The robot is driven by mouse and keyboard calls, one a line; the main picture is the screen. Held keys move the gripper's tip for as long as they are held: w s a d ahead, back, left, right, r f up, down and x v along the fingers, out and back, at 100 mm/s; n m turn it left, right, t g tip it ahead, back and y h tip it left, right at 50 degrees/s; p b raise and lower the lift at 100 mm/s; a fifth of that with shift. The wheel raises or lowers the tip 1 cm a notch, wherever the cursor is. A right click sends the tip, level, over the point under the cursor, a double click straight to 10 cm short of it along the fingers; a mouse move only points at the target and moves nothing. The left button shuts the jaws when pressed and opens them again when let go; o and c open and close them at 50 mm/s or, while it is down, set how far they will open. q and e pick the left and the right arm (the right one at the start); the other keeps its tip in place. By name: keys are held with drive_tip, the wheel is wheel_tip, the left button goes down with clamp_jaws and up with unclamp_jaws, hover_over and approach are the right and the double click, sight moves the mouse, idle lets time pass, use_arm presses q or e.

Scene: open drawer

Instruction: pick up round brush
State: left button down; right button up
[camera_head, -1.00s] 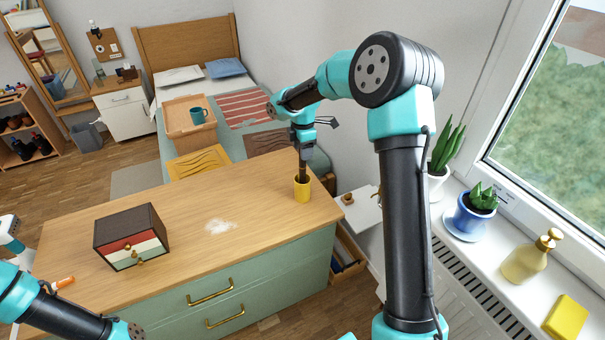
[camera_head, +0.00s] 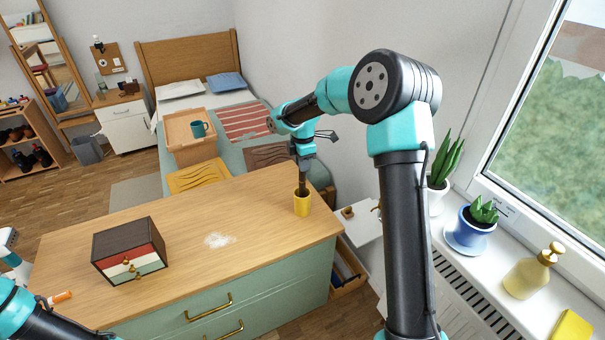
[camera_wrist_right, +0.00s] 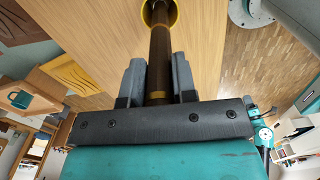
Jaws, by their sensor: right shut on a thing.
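The round brush is a slim dark brown handle (camera_head: 303,180) standing upright in a yellow cup (camera_head: 302,204) near the right end of the wooden dresser top. Its lower end is hidden inside the cup. In the right wrist view, the handle (camera_wrist_right: 160,50) with gold bands runs between my grey fingers, and the cup's rim (camera_wrist_right: 174,22) shows at the top. My right gripper (camera_head: 303,164), also in the wrist view (camera_wrist_right: 157,70), comes from above and is shut on the handle, above the cup. My left arm shows only at the lower left; its gripper is out of view.
A small dark box with red and cream drawers (camera_head: 130,250) and white powder (camera_head: 219,240) sit on the dresser top (camera_head: 190,216). An orange marker (camera_head: 60,297) lies at its left edge. The windowsill at right holds potted plants (camera_head: 472,222) and a soap bottle (camera_head: 530,276).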

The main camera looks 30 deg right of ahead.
wheel_tip(320, 180, up, 18)
idle(0.5)
idle(0.4)
